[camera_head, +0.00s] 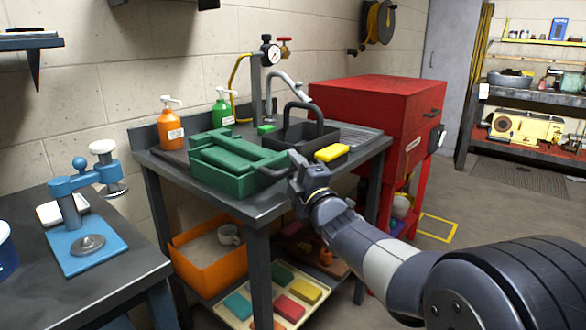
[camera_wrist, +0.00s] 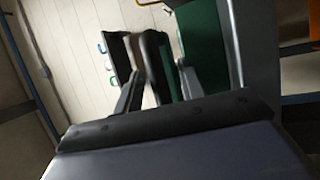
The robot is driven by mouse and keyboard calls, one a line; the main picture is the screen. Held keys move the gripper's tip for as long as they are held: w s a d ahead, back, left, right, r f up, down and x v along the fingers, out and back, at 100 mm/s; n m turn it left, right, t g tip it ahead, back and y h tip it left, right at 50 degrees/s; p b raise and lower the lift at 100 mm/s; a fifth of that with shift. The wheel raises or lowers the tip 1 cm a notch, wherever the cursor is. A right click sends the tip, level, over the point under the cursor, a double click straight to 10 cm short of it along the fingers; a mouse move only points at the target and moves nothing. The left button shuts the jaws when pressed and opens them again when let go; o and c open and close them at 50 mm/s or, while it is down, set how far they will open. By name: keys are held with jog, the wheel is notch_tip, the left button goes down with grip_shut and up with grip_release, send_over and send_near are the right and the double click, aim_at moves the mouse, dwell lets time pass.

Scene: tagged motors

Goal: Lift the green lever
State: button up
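The green lever (camera_head: 232,155) is the long bar along the top of a green metal box (camera_head: 212,172) on the dark sink bench. It lies low and nearly level, with a black grip (camera_head: 272,171) at its right end. My gripper (camera_head: 292,166) is at that grip, at the bench's front edge. In the wrist view, my gripper (camera_wrist: 160,82) has its two fingers apart, with a dark, green-edged part (camera_wrist: 156,62) showing between them. It looks like the lever's end, but I cannot tell whether the fingers touch it.
A sink with a black arched handle (camera_head: 303,108) and a yellow sponge (camera_head: 331,152) are right of the box. Orange (camera_head: 171,126) and green (camera_head: 222,108) bottles stand behind. A red cabinet (camera_head: 375,105) stands right. A blue press (camera_head: 85,240) is on the left bench.

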jog(key=shift+w, duration=0.1)
jog(key=shift+c, duration=0.4)
grip_shut()
